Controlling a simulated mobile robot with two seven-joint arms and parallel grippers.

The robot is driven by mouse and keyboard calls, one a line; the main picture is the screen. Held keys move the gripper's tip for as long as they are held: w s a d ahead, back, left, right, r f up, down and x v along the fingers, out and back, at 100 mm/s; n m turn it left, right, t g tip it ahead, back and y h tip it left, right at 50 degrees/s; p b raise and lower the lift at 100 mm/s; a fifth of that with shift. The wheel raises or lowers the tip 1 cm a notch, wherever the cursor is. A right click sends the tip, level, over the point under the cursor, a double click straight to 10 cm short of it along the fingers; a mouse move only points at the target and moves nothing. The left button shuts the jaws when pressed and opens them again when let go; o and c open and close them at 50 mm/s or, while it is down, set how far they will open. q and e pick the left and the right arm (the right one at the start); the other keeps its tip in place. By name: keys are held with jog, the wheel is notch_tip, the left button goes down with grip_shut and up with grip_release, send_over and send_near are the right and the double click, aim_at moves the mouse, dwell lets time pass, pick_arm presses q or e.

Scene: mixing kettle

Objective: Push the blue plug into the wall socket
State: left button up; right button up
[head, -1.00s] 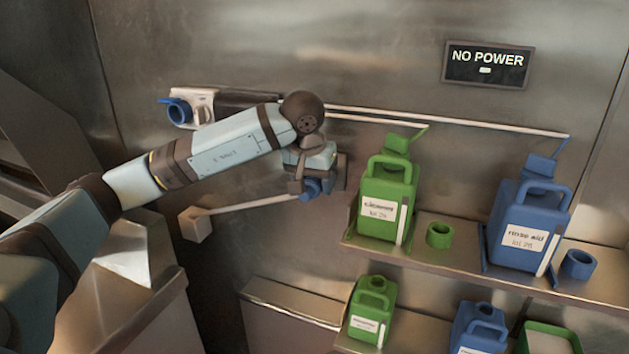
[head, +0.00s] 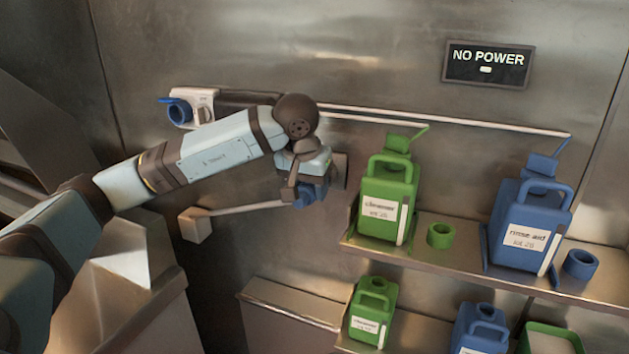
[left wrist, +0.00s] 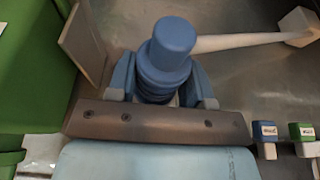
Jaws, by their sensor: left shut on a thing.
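My left gripper (head: 308,190) is shut on the blue plug (head: 303,197) close to the steel wall. In the left wrist view, the plug (left wrist: 168,65) sits between the blue fingers, with a pale cable running from it to the right. In the head view the cable runs left to a whitish block. A dark brownish plate (head: 341,170) on the wall, which looks like the wall socket, is just right of the gripper and partly hidden by it. It shows in the left wrist view (left wrist: 86,46) left of the plug, apart from it. My right gripper is not in view.
A lit NO POWER sign (head: 487,65) hangs upper right. A green jug (head: 385,205) and a blue jug (head: 525,225) stand on the shelf close to the right. A whitish block (head: 196,225) ends the cable. A thin pale rail (head: 450,121) crosses the wall above.

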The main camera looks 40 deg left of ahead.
aim_at(303, 201)
pick_arm(q)
jog(key=shift+s+d, duration=0.2)
jog(key=shift+s, duration=0.65)
jog(key=shift+s+d, duration=0.2)
jog(key=shift+s, duration=0.65)
